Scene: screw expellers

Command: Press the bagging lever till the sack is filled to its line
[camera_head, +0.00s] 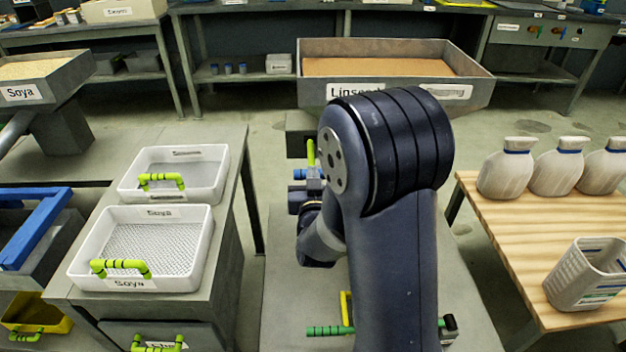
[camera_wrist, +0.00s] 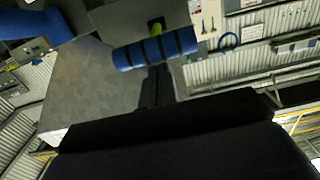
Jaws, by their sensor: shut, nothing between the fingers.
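A blue ribbed grip (camera_wrist: 155,48) crosses the upper middle of the wrist view, probably the bagging lever's. In the head view a small blue piece (camera_head: 300,174) shows left of my arm, below an upright green piece (camera_head: 311,152). My gripper's dark fingers (camera_wrist: 156,88) are shut and empty, pointing at the blue grip from just below it in the picture. I cannot tell whether they touch it. In the head view my arm hides most of the machine and I cannot make out the sack being filled or its line.
A Linseed hopper (camera_head: 395,66) stands behind my arm. White Soya trays (camera_head: 190,212) with green handles stand on the left bench. A green handle (camera_head: 330,330) lies low at the front.

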